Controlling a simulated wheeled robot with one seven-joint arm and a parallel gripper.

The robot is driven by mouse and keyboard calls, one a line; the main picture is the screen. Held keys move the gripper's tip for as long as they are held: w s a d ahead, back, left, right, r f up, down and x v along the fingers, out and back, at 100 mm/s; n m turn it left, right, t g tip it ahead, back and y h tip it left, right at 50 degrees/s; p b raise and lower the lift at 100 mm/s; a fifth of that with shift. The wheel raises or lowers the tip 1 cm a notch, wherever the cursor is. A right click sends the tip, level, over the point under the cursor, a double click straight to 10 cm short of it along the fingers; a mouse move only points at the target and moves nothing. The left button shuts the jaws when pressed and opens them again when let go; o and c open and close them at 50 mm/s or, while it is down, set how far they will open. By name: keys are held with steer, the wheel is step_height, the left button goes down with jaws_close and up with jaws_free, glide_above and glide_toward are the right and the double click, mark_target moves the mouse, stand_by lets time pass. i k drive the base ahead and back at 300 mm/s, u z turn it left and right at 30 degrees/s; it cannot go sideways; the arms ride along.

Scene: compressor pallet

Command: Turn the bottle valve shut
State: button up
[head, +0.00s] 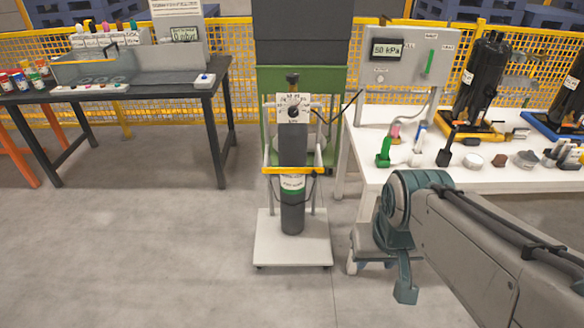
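A dark grey gas bottle (292,150) with a green-and-white label stands upright on a white wheeled trolley (262,245) in the middle of the head view. A black knob (292,78) sits at its very top. Just below is a pale plate (283,100) with small marks around a round dark dial or knob (293,112); its setting is too small to read. My arm reaches in from the lower right. Its teal end (403,280) hangs down over the floor, right of the trolley and apart from the bottle. The fingers cannot be clearly made out.
A yellow bar (293,170) crosses the bottle's front. A dark hose runs from its top towards a grey panel (405,55) reading 50 kPa. A white table (480,178) with tools stands right, a dark bench (150,92) left. The floor before the trolley is clear.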

mark_target(292, 78)
steer(key=u, duration=0.45)
steer(key=k, duration=1.15)
steer(key=u, duration=1.2)
steer(key=i, duration=3.25)
steer(key=z, duration=1.3)
steer(key=i, duration=0.7)
steer(key=z, duration=1.4)
steer(key=i, duration=0.85)
steer(key=z, duration=0.05)
